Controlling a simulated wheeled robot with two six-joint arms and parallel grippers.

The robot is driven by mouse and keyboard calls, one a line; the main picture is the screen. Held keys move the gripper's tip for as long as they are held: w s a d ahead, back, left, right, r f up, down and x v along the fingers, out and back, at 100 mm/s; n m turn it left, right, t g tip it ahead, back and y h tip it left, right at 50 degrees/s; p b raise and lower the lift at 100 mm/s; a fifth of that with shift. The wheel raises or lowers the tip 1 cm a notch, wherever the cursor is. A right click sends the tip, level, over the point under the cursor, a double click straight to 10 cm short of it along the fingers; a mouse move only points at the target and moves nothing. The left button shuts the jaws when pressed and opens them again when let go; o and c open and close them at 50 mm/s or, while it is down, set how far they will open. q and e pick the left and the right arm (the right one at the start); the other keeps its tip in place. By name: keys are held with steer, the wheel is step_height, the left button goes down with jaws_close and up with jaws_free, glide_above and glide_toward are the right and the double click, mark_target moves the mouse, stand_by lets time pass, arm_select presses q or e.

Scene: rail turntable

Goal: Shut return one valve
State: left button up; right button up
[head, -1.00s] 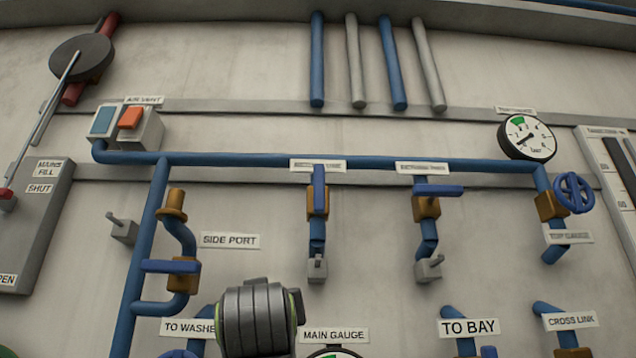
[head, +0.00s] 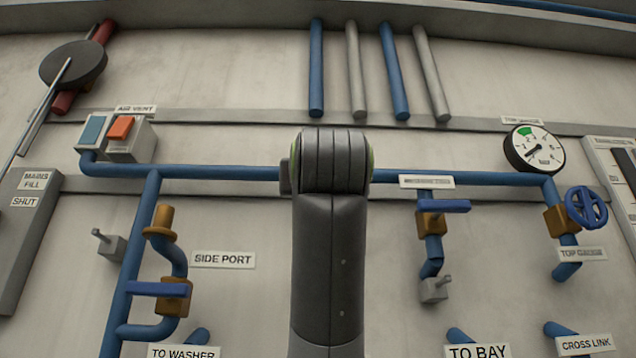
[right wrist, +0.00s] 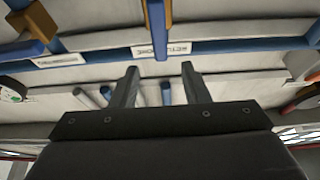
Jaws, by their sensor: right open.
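In the right wrist view, which is upside down, the return one label (right wrist: 176,50) is on the wall beyond my fingers. The return one valve's blue lever (right wrist: 155,28) points straight across this label, in line with its pipe. Part of its brass body (right wrist: 158,4) shows at the top edge. My right gripper (right wrist: 160,67) is open and empty, its fingertips either side of the lever's line, near the label; I cannot tell if they touch anything. In the head view my right arm hides this valve and the gripper. My left gripper is not in view.
To the right in the head view is a similar valve with a crosswise blue lever (head: 444,206). Further right are a blue handwheel (head: 586,207) and a gauge (head: 535,149). The side port valve (head: 174,296) and switch box (head: 128,138) are at left.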

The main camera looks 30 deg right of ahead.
steer(key=p+x, duration=0.4)
steer(key=x, duration=0.6)
steer(key=shift+w+d+r, duration=0.15)
steer(key=shift+w, duration=0.05)
jaws_close()
